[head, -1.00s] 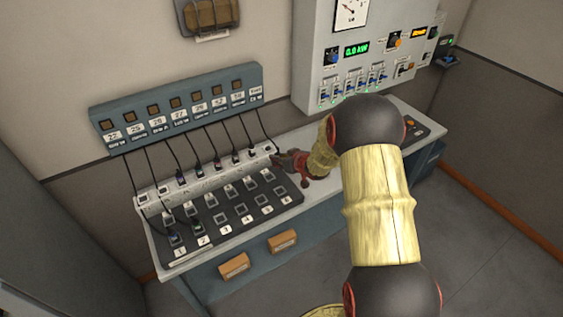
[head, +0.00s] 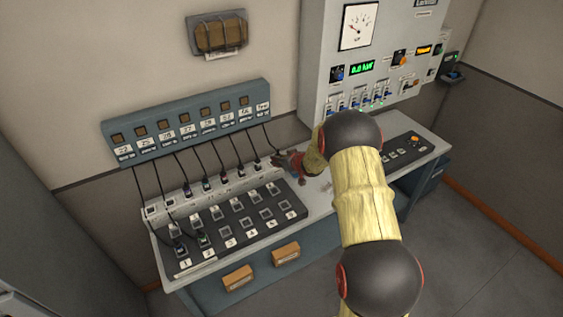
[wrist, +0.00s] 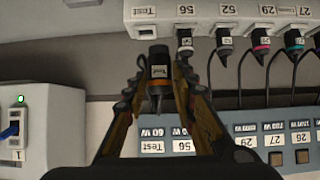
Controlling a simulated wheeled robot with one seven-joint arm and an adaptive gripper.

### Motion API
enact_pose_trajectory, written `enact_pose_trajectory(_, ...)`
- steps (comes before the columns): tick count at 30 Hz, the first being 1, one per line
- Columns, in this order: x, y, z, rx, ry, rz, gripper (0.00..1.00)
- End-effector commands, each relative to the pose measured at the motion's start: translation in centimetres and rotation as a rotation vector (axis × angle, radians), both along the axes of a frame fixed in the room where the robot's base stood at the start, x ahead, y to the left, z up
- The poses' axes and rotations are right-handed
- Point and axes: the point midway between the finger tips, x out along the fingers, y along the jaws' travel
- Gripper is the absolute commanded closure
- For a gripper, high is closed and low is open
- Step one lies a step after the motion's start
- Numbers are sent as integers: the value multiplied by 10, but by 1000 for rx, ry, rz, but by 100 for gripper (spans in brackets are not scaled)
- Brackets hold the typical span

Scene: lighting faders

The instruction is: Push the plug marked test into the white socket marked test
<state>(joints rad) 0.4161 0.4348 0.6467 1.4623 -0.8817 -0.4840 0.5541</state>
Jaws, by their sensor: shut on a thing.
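I cannot tell whether plug and socket touch. In the head view my gripper (head: 286,164) is low at the right end of the white strip (head: 215,187), and it hides the plug and the socket.
Neighbouring plugs, such as the one under label 56 (wrist: 185,44), sit in the strip to the right, their cables hanging close by. The blue-grey labelled rail (head: 190,121) is on the wall behind. A black fader panel (head: 240,222) lies in front. A grey meter cabinet (head: 345,70) stands right.

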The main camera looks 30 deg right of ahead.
Motion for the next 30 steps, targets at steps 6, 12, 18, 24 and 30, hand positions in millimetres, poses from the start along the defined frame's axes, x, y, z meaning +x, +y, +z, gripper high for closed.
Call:
enact_pose_trajectory(6,20,-5,2,1,-1,-1,100)
enact_pose_trajectory(12,37,-9,2,0,0,0,100)
enact_pose_trajectory(18,55,-13,3,0,-1,0,100)
enact_pose_trajectory(24,72,-18,2,0,0,0,100)
enact_pose_trajectory(30,90,-22,3,-1,-1,1,100)
